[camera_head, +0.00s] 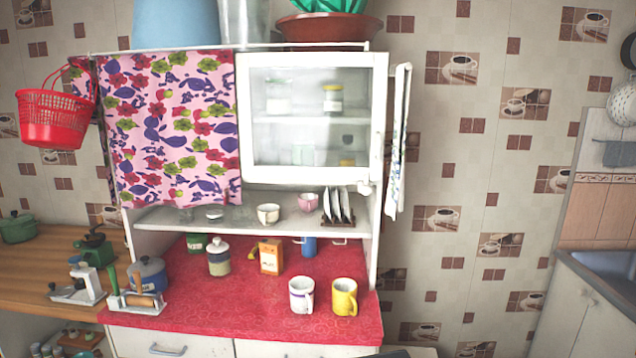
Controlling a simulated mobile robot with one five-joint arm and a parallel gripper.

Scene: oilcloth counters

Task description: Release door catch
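A white-framed glass door (243,120) closes the upper right part of the white cupboard and looks shut. Jars show dimly through its glass. A small pale fitting (366,189) sits at the door's lower right corner; it may be the catch, but it is too small to tell its form or state. My gripper is not in this view.
A floral curtain (170,130) hangs left of the door, and a towel (398,140) hangs at the right side. Below are cups, plates (336,205) and a red oilcloth counter (240,318) with a white mug (301,295) and yellow mug (345,297).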

